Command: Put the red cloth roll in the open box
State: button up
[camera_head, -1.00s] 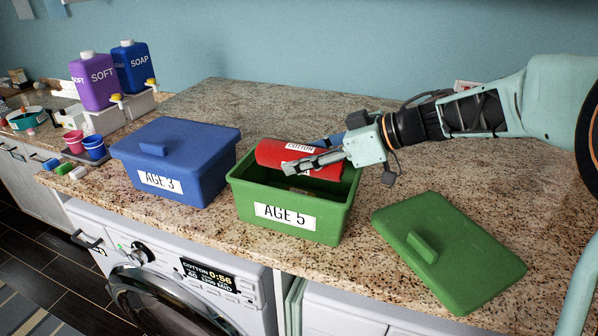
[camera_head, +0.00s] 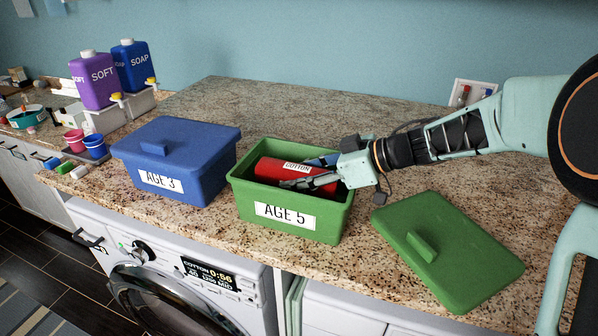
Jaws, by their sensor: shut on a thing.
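The red cloth roll (camera_head: 278,171) has a white label reading COTTON. It lies lengthwise inside the opening of the green open box (camera_head: 257,225), which is labelled AGE 5. My gripper (camera_head: 310,172) reaches in from the right and is shut on the roll. Its fingers are inside the box's opening. The roll's right end is partly hidden by the fingers. I cannot tell whether the roll touches the box's floor.
A closed blue box (camera_head: 205,180) labelled AGE 3 stands left of the green box. A green lid (camera_head: 460,255) lies on the counter at the right. Soap bottles (camera_head: 95,82) and cups (camera_head: 94,147) are at the far left. The counter behind is clear.

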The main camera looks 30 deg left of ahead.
jog(key=o, duration=1.2)
jog(key=shift+o, duration=0.2)
jog(key=shift+r+b, duration=0.5)
jog(key=shift+r, duration=0.1)
jog(key=v, duration=1.2)
jog(key=shift+w, duration=0.15)
